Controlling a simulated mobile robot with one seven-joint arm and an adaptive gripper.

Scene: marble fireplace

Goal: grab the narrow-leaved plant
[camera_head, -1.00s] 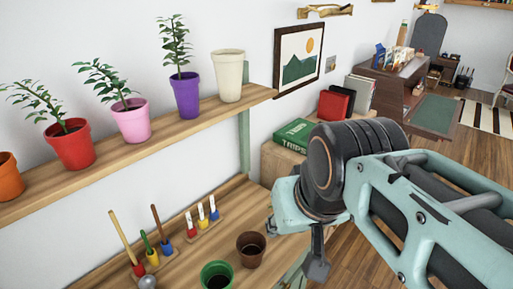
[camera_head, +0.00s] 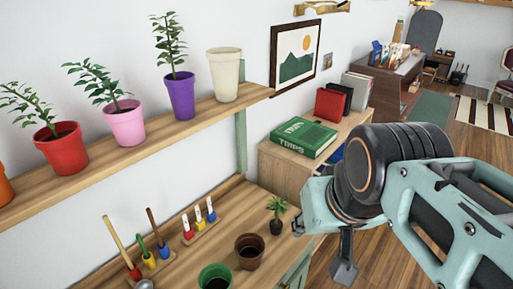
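A small plant with narrow, pointed green leaves (camera_head: 277,205) stands upright in a dark pot on the wooden bench, near its right end. Other plants stand on the shelf above, in a red pot (camera_head: 60,150), a pink pot (camera_head: 125,124) and a purple pot (camera_head: 180,97); their leaves look small and more oval. My gripper (camera_head: 330,240) is just right of the small plant in the picture, apart from it. Its fingers are mostly hidden by its own body and the wrist, so its opening does not show.
An empty brown pot (camera_head: 250,250) and a green pot (camera_head: 215,278) stand left of the small plant. Hand tools (camera_head: 145,255) stand in a rack. A cream pot (camera_head: 224,78) is on the shelf. A green book (camera_head: 304,137) lies on a cabinet behind.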

